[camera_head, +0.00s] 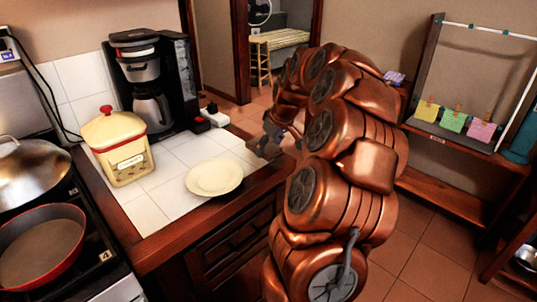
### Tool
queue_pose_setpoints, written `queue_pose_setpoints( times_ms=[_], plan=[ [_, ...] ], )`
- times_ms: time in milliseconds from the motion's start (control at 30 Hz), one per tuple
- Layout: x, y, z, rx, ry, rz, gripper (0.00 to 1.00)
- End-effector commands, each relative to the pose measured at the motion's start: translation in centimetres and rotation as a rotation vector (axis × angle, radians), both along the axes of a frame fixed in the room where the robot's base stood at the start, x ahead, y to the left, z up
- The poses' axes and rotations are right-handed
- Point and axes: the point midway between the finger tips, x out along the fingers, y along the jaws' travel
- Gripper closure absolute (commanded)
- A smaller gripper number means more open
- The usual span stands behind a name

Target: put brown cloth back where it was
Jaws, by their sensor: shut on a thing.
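My gripper (275,138) is at the end of my copper-coloured arm, near the right edge of the white tiled counter. It is shut on a small, dark brown piece that looks like the brown cloth (263,150). The cloth is at the fingertips, to the upper right of the cream plate (214,178). Its shape is hard to make out at this size. I cannot tell whether it touches the counter.
The tiled counter (160,208) holds a cream canister (120,150) with a red knob and a black coffee maker (152,85). A red pan (40,245) and a lidded pot (30,175) are on the stove at left. A wooden shelf (440,190) stands at right.

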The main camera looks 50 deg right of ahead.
Motion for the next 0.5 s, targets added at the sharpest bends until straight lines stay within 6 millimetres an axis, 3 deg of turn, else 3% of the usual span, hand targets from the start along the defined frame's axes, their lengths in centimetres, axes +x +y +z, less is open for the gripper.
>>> queue_pose_setpoints(
  times_ms=[200,500],
  plan=[
    [0.3,-0.7,-0.1,0.0,0.001,0.0,0.66],
    [0.2,-0.5,-3.2,0.002,0.003,0.0,0.66]
  ],
)
